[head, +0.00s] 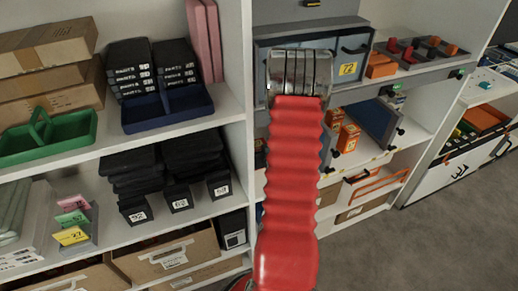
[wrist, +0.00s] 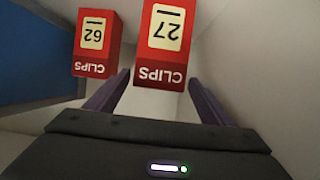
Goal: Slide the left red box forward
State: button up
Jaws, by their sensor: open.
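Two red boxes marked CLIPS show in the wrist view with their lettering upside down. One, numbered 27 (wrist: 160,40), stands in front of my gripper (wrist: 160,80), between the lines of its two fingers. The other, numbered 62 (wrist: 95,40), is to its left in that picture, outside the fingers, with a gap between the boxes. My gripper is open; I cannot tell whether it touches box 27. In the head view two small orange-red boxes (head: 348,137) sit on the middle shelf right of my arm. My gripper is hidden there.
A blue panel (head: 374,122) stands right of the boxes on the shelf; blue also shows at the left of the wrist view (wrist: 35,55). Shelf boards (head: 340,95) lie above and below. An orange crate frame (head: 375,182) is lower down.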

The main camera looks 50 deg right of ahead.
jog(key=shift+w+d+f, duration=0.3)
jog(key=shift+w+d, duration=0.05)
jog(key=shift+w, duration=0.15)
jog(key=shift+s, duration=0.1)
jog(key=shift+c, duration=0.3)
jog(key=c, duration=1.2)
